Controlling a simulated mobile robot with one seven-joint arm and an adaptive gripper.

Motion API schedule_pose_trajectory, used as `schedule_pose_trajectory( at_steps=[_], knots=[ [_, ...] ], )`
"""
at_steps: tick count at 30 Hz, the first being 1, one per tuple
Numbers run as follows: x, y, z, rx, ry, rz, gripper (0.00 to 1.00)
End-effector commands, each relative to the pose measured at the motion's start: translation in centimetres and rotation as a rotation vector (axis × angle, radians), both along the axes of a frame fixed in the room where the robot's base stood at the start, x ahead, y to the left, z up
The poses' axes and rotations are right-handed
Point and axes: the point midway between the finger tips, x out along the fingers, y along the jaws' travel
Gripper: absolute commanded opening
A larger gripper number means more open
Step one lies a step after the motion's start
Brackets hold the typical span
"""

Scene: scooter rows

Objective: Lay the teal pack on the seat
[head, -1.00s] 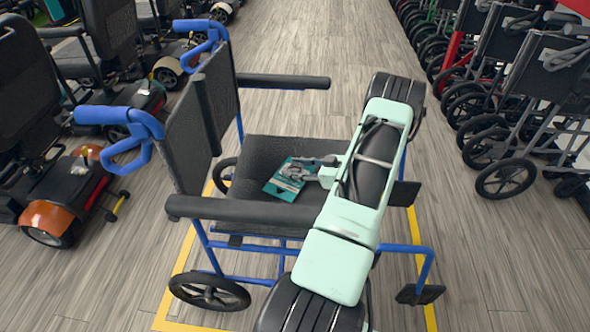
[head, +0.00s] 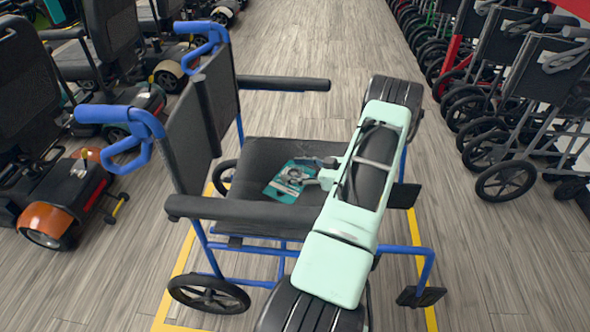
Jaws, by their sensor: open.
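The teal pack (head: 279,188) lies on the black seat (head: 262,157) of the blue-framed wheelchair, or very close above it; the contact under it is hidden. It shows teal with a pale printed patch. My gripper (head: 291,174) is open over the pack's right part and covers some of it. Whether the fingers touch the pack cannot be told. My pale green arm reaches in from the lower right and hides the seat's right side.
The wheelchair's black armrests (head: 262,211) flank the seat, with its backrest (head: 190,135) on the left. Mobility scooters (head: 50,190) stand at the left and folded wheelchairs (head: 535,90) at the right.

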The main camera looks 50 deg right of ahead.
Motion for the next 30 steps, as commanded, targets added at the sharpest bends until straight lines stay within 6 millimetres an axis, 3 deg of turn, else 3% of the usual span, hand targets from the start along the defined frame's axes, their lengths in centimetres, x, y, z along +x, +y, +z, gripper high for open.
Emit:
schedule_pose_trajectory(
  at_steps=[1,3,9,21,30],
  knots=[
    [-0.2,0.3,-1.1,0.001,0.011,0.001,0.56],
    [-0.2,0.3,-1.0,0.001,0.011,0.001,0.56],
    [-0.3,0.3,0.8,0.001,0.011,0.000,0.56],
    [-8.4,-2.2,3.9,0.002,0.006,-0.002,0.56],
    [-10.9,-2.9,4.8,0.003,0.005,0.000,0.56]
  ],
)
